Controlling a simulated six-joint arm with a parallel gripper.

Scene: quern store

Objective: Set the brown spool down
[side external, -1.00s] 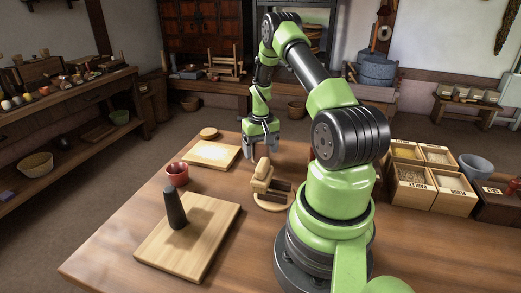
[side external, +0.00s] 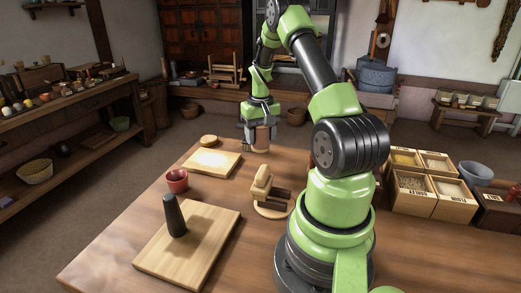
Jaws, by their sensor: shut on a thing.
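The brown spool (side external: 261,138) is in the side view, upright between the fingers of my gripper (side external: 260,133). My gripper points down and is shut on the spool. The spool's upper part is hidden by the gripper. It appears over the far part of the wooden table (side external: 120,235); I cannot tell how large the gap beneath it is.
A pale board (side external: 217,161) and a small round wooden piece (side external: 209,140) lie left of the gripper. A wooden stand (side external: 263,186) is nearer. A red cup (side external: 177,181), a dark pestle (side external: 174,216) on a board (side external: 205,243), and grain boxes (side external: 411,188) also stand on the table.

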